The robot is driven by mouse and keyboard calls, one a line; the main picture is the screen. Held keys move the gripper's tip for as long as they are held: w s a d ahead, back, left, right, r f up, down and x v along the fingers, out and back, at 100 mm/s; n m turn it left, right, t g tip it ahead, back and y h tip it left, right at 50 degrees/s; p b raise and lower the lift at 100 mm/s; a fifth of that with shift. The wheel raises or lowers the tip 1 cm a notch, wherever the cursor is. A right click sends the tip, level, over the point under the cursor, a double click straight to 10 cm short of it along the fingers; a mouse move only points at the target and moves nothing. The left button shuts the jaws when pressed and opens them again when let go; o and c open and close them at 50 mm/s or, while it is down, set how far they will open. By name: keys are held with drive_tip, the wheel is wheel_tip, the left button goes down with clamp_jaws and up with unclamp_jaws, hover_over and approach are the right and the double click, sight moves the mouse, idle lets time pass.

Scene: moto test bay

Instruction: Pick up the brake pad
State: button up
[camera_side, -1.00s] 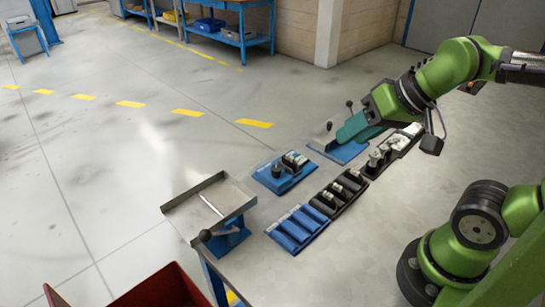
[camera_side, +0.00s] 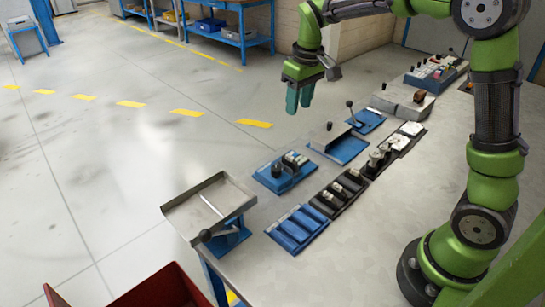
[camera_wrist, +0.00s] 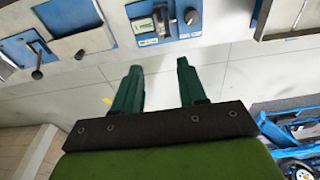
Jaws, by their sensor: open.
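My gripper (camera_side: 298,108) is raised above the floor beyond the bench's far edge, with nothing between its teal fingers. In the wrist view its two fingers (camera_wrist: 158,66) are spread apart over pale floor. I cannot single out the brake pad for certain. Dark blocks (camera_side: 338,195) lie in a black tray in the middle of the bench, apart from the gripper, and may be pads. The blocks are not clearly visible in the wrist view.
A blue fixture (camera_side: 285,178) with a black knob, a blue slotted tray (camera_side: 280,237) and a raised metal tray (camera_side: 192,207) stand on the bench. A lever fixture (camera_side: 366,121) is farther back. A red bin (camera_side: 75,299) is at the lower left. Floor left of the bench is open.

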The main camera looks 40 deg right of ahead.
sight(290, 156)
drive_tip(key=f, duration=0.5)
drive_tip(key=w+f, duration=0.1)
drive_tip(key=f, duration=1.1)
drive_tip(key=shift+w+a, duration=0.2)
drive_tip(key=shift+w, duration=0.15)
clamp_jaws()
